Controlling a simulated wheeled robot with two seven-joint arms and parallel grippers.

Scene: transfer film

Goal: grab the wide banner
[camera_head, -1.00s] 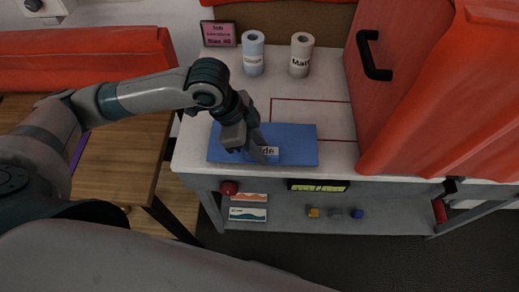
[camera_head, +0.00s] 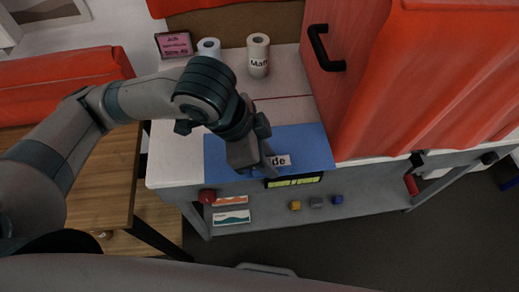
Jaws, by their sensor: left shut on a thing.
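The wide banner is a flat blue piece (camera_head: 312,146) with a white label, partly hidden, that reads "de". It is at the front of the white table (camera_head: 172,160). My left gripper (camera_head: 262,163) is shut on the banner near its label, and the fingers and wrist cover part of it. The banner looks raised a little above the tabletop, its near side overlapping the table's front edge. My right gripper is not in view.
Two rolls, one pale blue (camera_head: 209,48) and one white (camera_head: 258,55), stand at the back beside a pink sign (camera_head: 175,44). A red cabinet with a black handle (camera_head: 327,50) bounds the right. A lower shelf (camera_head: 270,212) holds cards and small blocks.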

